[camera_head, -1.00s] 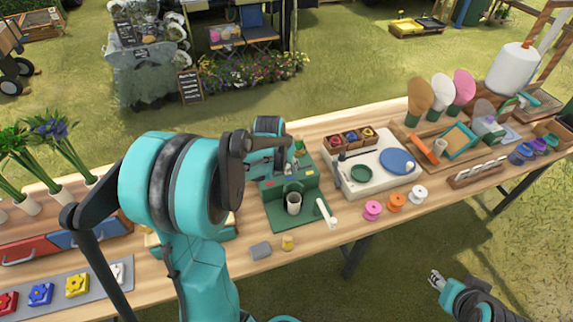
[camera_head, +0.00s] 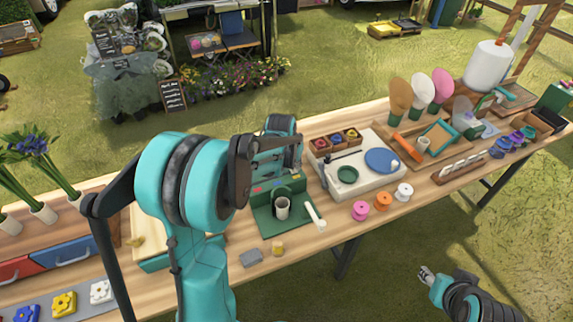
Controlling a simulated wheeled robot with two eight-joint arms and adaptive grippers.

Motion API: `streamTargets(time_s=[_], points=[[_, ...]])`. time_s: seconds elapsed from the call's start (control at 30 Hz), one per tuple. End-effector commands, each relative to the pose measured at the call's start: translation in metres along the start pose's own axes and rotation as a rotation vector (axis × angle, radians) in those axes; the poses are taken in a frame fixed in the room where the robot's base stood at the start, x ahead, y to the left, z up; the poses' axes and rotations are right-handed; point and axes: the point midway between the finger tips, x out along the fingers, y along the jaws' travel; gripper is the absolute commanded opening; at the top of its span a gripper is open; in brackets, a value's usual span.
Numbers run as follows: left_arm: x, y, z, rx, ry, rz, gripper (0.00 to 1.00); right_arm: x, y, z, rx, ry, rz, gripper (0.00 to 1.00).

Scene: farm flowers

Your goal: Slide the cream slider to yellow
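A green stand (camera_head: 292,211) with small coloured marks on its top stands mid-table, with a cup (camera_head: 282,208) in front of its wall. A cream handle-like bar (camera_head: 315,215) lies at the right side of its base. I cannot tell whether this bar is the cream slider, and no other slider shows clearly. My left gripper (camera_head: 292,160) is over the back of the stand, partly hidden by its own arm links. Its fingers are too unclear to read, and I cannot tell whether it touches anything. My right gripper (camera_head: 426,273) is low at the right, off the table and away from the stand.
Pink (camera_head: 361,211), orange (camera_head: 383,202) and white (camera_head: 404,192) spools line the front edge. A grey block (camera_head: 251,258) lies front left.

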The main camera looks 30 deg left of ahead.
Motion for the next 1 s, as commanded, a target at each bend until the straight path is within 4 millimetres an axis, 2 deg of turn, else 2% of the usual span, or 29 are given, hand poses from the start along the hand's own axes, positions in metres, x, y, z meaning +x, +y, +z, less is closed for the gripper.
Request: streamTargets(time_s=[0.13, 0.17, 0.2, 0.23, 0.5, 0.63, 0.77, 1.0], points=[[0.0, 0.002, -0.002, 0.001, 0.005, 0.004, 0.0, 0.0, 0.0, 0.0, 0.0, 0.0, 0.0, 0.4], [0.0, 0.002, -0.002, 0.001, 0.005, 0.004, 0.23, 0.0, 0.0, 0.0, 0.0, 0.0, 0.0, 0.4], [0.0, 0.002, -0.002, 0.001, 0.005, 0.004, 0.34, 0.0, 0.0, 0.0, 0.0, 0.0, 0.0, 0.4], [0.0, 0.002, -0.002, 0.001, 0.005, 0.004, 0.4, 0.0, 0.0, 0.0, 0.0, 0.0, 0.0, 0.4], [0.0, 0.001, -0.001, 0.001, 0.004, 0.002, 0.4, 0.0, 0.0, 0.0, 0.0, 0.0, 0.0, 0.4], [-0.008, 0.001, -0.001, 0.001, 0.004, 0.002, 0.4, 0.0, 0.0, 0.0, 0.0, 0.0, 0.0, 0.4], [-0.029, 0.001, -0.001, 0.001, 0.004, 0.002, 0.4, 0.0, 0.0, 0.0, 0.0, 0.0, 0.0, 0.4], [-0.082, 0.001, -0.001, 0.001, 0.004, 0.002, 0.4, 0.0, 0.0, 0.0, 0.0, 0.0, 0.0, 0.4]])
